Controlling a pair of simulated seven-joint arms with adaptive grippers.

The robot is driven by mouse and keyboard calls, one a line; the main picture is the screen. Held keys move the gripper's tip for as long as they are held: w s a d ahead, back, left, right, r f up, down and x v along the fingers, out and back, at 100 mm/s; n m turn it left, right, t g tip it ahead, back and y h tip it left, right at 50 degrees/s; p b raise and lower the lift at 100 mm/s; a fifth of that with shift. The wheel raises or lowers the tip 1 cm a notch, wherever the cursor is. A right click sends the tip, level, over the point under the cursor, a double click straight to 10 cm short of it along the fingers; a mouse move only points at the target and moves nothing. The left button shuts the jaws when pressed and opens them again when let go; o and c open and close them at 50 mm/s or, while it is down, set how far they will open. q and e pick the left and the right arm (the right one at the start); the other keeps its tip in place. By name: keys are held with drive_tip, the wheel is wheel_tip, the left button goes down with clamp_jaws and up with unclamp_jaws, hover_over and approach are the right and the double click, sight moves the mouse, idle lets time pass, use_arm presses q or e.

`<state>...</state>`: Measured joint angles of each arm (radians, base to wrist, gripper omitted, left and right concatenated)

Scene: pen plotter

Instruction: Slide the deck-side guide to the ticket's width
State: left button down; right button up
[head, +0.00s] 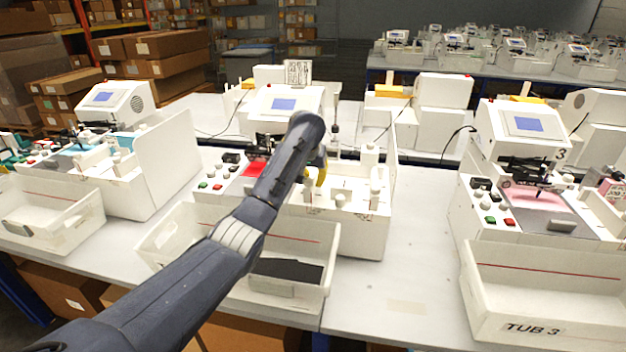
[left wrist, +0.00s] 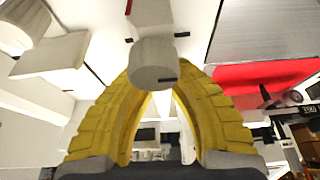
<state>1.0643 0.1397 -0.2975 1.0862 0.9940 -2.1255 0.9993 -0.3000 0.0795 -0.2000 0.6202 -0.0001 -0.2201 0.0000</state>
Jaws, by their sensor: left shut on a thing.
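The middle pen plotter (head: 285,104) stands on the table with a blue screen and a red-lit deck (head: 252,169). My left gripper (head: 320,168) reaches over its deck; the arm hides much of the deck and one finger shows yellow. In the left wrist view its two yellow fingers (left wrist: 154,85) close at the tips on a white round knob (left wrist: 153,58). The knob stands beside white blocks; the red deck area also shows in the left wrist view (left wrist: 235,76), to the right. I cannot make out the ticket or its edges. My right gripper is not in view.
Similar plotters stand left (head: 113,98) and right (head: 528,123), the right one behind a tub marked TUB 3 (head: 560,300). Bare table (head: 420,230) lies between middle and right stations.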

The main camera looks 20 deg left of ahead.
use_arm(q)
drive_tip(key=shift+d, duration=0.65)
drive_tip(key=shift+a, duration=0.1)
drive_tip(key=c, duration=1.2)
unclamp_jaws()
drive_tip(key=shift+w, duration=0.1)
drive_tip(key=v, duration=1.2)
